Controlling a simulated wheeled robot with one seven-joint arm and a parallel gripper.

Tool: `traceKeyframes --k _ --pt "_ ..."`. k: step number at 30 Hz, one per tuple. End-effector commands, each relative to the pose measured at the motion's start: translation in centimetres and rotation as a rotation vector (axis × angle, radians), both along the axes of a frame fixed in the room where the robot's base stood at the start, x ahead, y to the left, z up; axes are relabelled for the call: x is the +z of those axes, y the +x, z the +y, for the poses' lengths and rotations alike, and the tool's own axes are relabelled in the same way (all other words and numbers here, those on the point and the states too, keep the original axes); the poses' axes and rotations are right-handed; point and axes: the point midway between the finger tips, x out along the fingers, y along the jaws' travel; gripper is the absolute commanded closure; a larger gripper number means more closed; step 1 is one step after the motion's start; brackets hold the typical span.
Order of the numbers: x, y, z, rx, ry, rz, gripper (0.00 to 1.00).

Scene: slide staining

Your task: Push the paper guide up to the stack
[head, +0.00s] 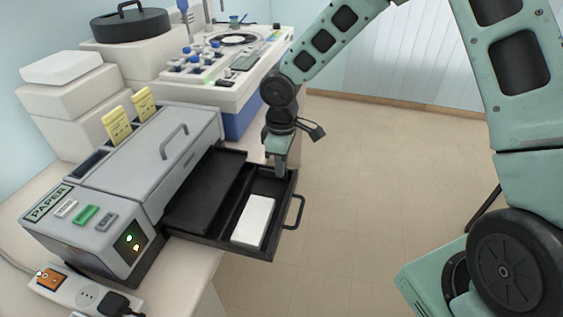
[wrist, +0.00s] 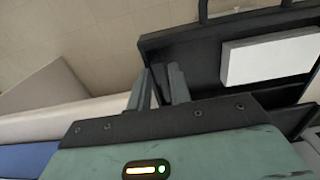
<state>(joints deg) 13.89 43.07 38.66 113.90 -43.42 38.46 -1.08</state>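The white paper stack (head: 253,221) lies flat in the pulled-out black drawer (head: 271,257) of the grey paper machine. It also shows at the upper right of the wrist view (wrist: 268,60). My gripper (head: 281,170) points down at the drawer's far end, beyond the stack and apart from it. In the wrist view the fingertips (wrist: 160,68) stand a little apart, with a dark edge of the drawer showing between them. I see no gripped object. The paper guide is black on black, and I cannot tell it from the drawer walls.
The grey machine (head: 150,160) stands left of the drawer, with yellow cards (head: 117,124) on top. A staining station (head: 225,70) is behind. The drawer handle (head: 297,212) sticks out to the right over open floor. A power strip (head: 85,294) lies at front left.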

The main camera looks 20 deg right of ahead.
Motion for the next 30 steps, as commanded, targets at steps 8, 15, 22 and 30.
traceKeyframes --k 8,15,22,30 --pt "0.0 -0.2 0.2 0.002 -0.001 -0.001 1.0" --pt "-0.1 -3.0 2.3 0.005 0.0 -0.001 1.0" --pt "0.1 -3.4 2.6 -0.001 0.002 -0.002 1.0" --pt "0.1 -3.4 2.6 -0.001 0.002 -0.001 0.64"
